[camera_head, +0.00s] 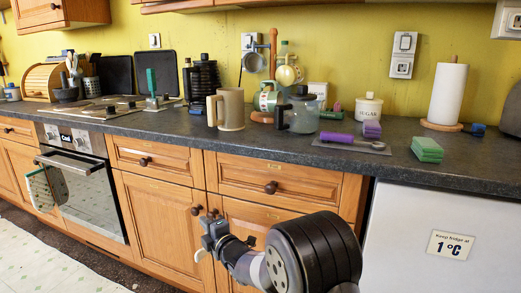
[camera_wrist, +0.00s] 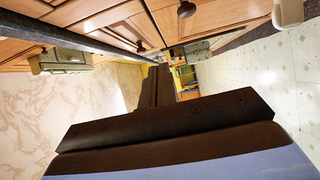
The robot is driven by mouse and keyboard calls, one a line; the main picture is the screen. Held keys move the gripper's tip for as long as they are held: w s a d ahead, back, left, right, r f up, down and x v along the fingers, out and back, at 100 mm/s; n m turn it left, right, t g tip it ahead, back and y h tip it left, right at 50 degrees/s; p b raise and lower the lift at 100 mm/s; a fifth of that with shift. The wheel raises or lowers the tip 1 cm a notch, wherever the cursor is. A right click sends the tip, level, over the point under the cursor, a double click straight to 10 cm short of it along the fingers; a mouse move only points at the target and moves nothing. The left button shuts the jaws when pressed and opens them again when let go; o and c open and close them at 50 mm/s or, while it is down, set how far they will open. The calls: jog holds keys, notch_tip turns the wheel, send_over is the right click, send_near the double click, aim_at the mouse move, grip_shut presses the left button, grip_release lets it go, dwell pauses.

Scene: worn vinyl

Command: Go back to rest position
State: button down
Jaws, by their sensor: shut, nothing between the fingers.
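My gripper shows in the wrist view (camera_wrist: 158,72) as two dark fingers pressed together, pointing along the row of cabinets, with nothing between them. In the head view my arm comes in from the lower right, with a large black ribbed joint. Its grey end (camera_head: 212,240) hangs in front of the wooden cabinet doors, below the countertop. The fingertips are hard to make out there. No object is held.
The dark countertop (camera_head: 400,185) carries a beige mug (camera_head: 228,109), a glass jug (camera_head: 300,112), a purple roll (camera_head: 337,138), green sponges (camera_head: 427,149) and a paper towel roll (camera_head: 447,95). An oven (camera_head: 85,190) stands left, a white fridge (camera_head: 400,240) right. Floor space lies at lower left.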

jog(key=s+d+n+g+y+p, duration=0.1)
jog(key=s+n+g+y+p, duration=0.1)
jog(key=s, duration=1.2)
jog(key=y+p, duration=0.1)
jog(key=p, duration=0.1)
jog(key=shift+s+d+n+g+p, duration=0.25)
jog(key=shift+d+n+g+p, duration=0.05)
jog(key=shift+g, duration=0.1)
jog(key=shift+d, duration=0.1)
